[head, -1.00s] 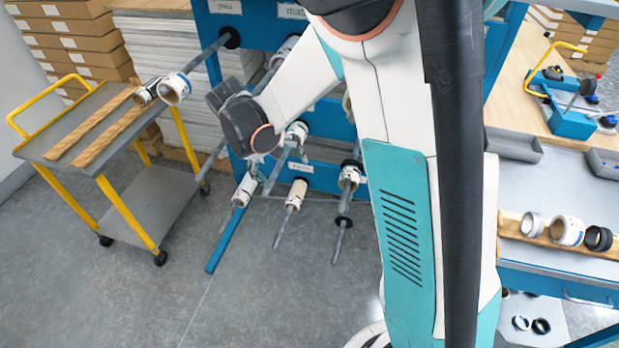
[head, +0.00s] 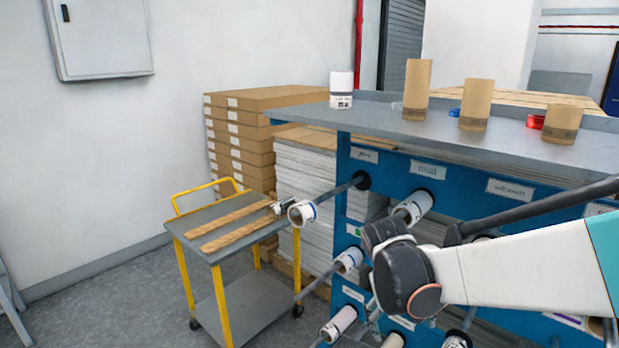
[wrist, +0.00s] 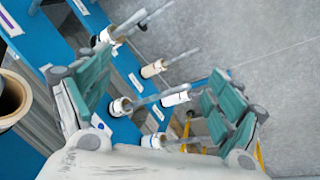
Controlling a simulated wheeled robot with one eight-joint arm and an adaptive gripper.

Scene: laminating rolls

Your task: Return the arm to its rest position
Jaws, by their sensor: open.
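My arm reaches in from the right of the head view, its dark wrist in front of the blue rack (head: 425,225). My gripper (wrist: 165,85) shows best in the wrist view, with its two teal fingers spread wide apart. Nothing is held between them. Behind that gap, several white rolls sit on grey rods of the rack, such as one roll (wrist: 175,98) near the middle. In the head view the fingers are mostly hidden behind the wrist.
A grey cart (head: 185,235) with yellow legs carries two wooden strips at left. A white roll (head: 302,212) on a long rod overlaps its corner in the picture. Cardboard tubes (head: 475,103) stand on the rack top. Boxes (head: 240,130) are stacked behind. Open floor lies front left.

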